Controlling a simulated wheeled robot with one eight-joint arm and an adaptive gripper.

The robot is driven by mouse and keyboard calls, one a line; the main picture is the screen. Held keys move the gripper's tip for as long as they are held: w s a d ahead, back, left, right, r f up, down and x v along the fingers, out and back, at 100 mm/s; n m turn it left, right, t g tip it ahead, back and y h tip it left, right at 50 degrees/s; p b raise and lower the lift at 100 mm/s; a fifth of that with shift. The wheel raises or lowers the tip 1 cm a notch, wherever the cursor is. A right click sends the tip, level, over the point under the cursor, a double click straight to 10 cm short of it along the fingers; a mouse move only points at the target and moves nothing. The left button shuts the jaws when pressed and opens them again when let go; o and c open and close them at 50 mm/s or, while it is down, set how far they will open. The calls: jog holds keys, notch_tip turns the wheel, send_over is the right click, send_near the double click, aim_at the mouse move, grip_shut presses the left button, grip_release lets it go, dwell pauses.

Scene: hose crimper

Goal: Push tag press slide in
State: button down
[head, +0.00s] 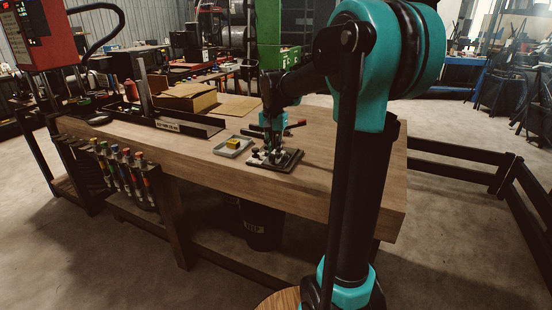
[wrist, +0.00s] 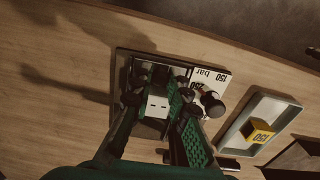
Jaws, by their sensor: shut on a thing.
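The tag press (head: 289,161) is a small dark-based device on the workbench, near its front edge. In the wrist view its dark base (wrist: 122,62) lies under my gripper (wrist: 156,88). The gripper points down, with its green fingers on either side of a pale grey block with two small slots (wrist: 158,104), which looks like the press slide. The fingers are closed on it. A white plate marked "150 bar" (wrist: 205,77) and a black round knob (wrist: 212,101) sit just right of the fingers. The fingers hide part of the press. My gripper also shows in the head view (head: 271,146).
A grey tray (head: 221,151) with a yellow block marked 150 (wrist: 257,130) lies beside the press. A cardboard box (head: 187,98) and a black rack (head: 190,127) stand further left on the workbench (head: 330,170). Tools hang along the bench front.

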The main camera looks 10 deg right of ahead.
jog(key=shift+w+d, duration=0.65)
jog(key=shift+w, duration=0.35)
jog(key=shift+w+d, duration=0.7)
jog(key=shift+w, duration=0.35)
jog(key=shift+w+d, duration=0.65)
jog(key=shift+w, duration=0.35)
dwell(0.4)
jog(key=c, duration=0.7)
grip_release()
jog(key=shift+r, duration=4.5)
jog(key=shift+s, duration=0.15)
